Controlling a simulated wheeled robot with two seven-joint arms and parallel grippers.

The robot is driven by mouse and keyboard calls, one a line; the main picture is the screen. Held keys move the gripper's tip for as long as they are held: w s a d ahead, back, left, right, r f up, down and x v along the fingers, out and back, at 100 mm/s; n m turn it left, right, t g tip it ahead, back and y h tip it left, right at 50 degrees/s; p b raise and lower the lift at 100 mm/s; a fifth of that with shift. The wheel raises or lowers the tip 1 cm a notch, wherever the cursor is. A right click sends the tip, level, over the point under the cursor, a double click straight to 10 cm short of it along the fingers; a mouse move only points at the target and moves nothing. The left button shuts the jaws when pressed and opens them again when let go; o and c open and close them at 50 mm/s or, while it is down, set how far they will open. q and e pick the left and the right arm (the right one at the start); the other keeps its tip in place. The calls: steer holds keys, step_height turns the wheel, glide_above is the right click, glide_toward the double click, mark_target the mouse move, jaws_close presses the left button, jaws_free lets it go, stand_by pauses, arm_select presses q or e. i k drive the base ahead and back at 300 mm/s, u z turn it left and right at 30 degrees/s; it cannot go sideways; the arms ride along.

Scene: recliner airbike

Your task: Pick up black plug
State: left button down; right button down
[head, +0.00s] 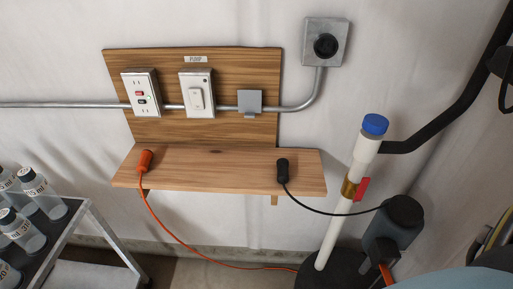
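The black plug (282,168) stands near the right end of a wooden shelf (215,177), with its black cord running off the front edge to the right toward a dark pump-like unit. An orange plug (145,161) lies at the left end of the same shelf, with an orange cord hanging down to the floor. Neither of my grippers shows in the head view, so nothing is seen touching either plug.
A wooden board behind the shelf carries an outlet (141,92), a switch (197,94) and a grey box (249,102). A grey socket box (326,44) is above right. A white pipe (346,190) with a blue cap stands right. A bottle cart (75,235) is left. The shelf's middle is clear.

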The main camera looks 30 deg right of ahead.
mark_target(282, 164)
steer(key=u, duration=0.45)
steer(key=k, duration=0.15)
steer(key=z, duration=1.6)
